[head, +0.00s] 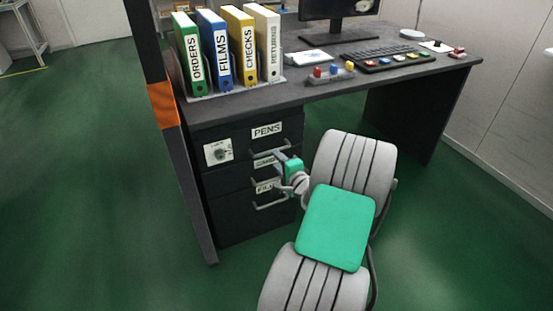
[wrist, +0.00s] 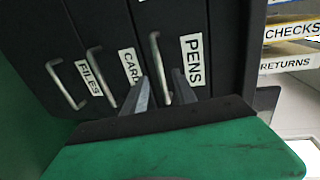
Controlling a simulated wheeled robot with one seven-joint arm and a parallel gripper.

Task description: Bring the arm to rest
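My arm, grey with green panels, reaches from the bottom of the head view to the drawer unit (head: 230,190) under the desk. My gripper (head: 279,159) is at the fronts of the upper drawers and partly covers the middle label. In the wrist view my gripper (wrist: 163,88) has its two grey fingers apart. The PENS drawer handle (wrist: 155,62) shows between and beyond the fingertips; I cannot tell whether they touch it. The CARDS handle (wrist: 102,72) and FILES handle (wrist: 67,86) are to its left. The drawer fronts look flush and shut.
The desk (head: 330,93) holds binders (head: 228,50), a button tray (head: 331,75), a keyboard (head: 385,59) and a monitor stand (head: 340,36). A dark post with an orange band (head: 162,105) stands left of the drawers. Green floor (head: 90,180) is clear at left.

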